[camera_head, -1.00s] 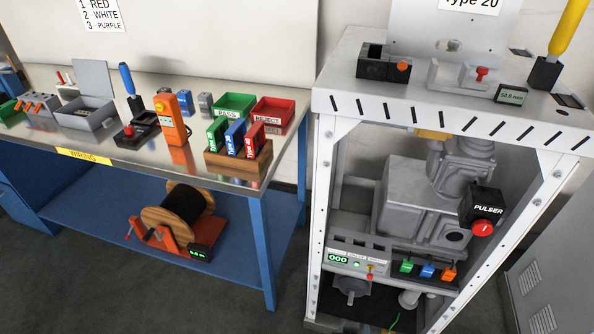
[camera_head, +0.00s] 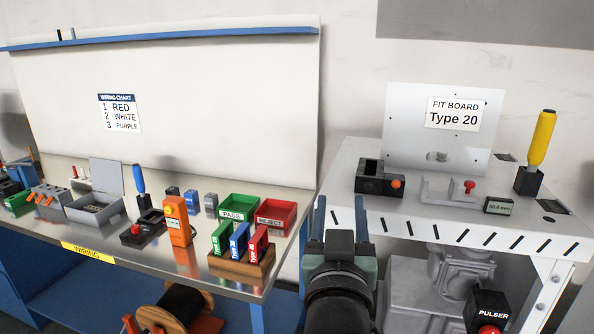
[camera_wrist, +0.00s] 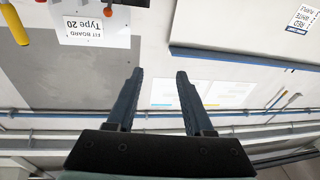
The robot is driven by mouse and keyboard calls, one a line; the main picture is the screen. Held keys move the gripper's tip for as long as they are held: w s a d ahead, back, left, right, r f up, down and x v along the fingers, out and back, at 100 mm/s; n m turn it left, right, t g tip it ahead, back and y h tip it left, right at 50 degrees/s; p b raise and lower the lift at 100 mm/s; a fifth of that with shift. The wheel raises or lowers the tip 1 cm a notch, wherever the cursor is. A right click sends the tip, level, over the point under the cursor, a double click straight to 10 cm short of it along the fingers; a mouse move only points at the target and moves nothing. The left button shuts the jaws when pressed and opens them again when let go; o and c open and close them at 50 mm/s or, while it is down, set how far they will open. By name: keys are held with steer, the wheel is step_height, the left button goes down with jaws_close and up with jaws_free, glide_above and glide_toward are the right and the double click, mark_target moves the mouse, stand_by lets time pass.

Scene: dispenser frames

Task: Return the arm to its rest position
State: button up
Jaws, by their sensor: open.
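My gripper (camera_head: 341,217) shows at the lower middle of the head view, in front of the gap between the wiring bench and the white dispenser frame. Its two dark fingers point up and stand apart with nothing between them. In the wrist view my gripper (camera_wrist: 158,75) is also open and empty. That view looks toward the wall, with the fit board (camera_wrist: 97,25) at the upper left and a white board (camera_wrist: 250,35) at the upper right. The fingers touch nothing that I can see.
The wiring bench (camera_head: 85,249) at left carries a green pass tray (camera_head: 238,206), a red reject tray (camera_head: 277,214) and a wooden holder (camera_head: 243,266) of coloured type blocks. The dispenser frame's top (camera_head: 420,222) at right carries a black fixture (camera_head: 372,182) and a yellow-handled tool (camera_head: 540,140).

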steer(key=s+a+r+t+y, duration=0.1)
steer(key=s+a+r+t, duration=0.1)
steer(key=s+r, duration=0.4)
steer(key=s+a+r+t+y+p, duration=0.1)
steer(key=s+r, duration=0.5)
steer(key=r, duration=0.6)
steer(key=s+a+r+t+p, duration=0.1)
steer(key=s+a+r+t, duration=0.2)
steer(key=r, duration=0.6)
steer(key=s+t, duration=0.2)
steer(key=shift+s+r+n+y, duration=0.3)
steer(key=shift+s+n+y, duration=0.1)
steer(key=shift+a, duration=0.1)
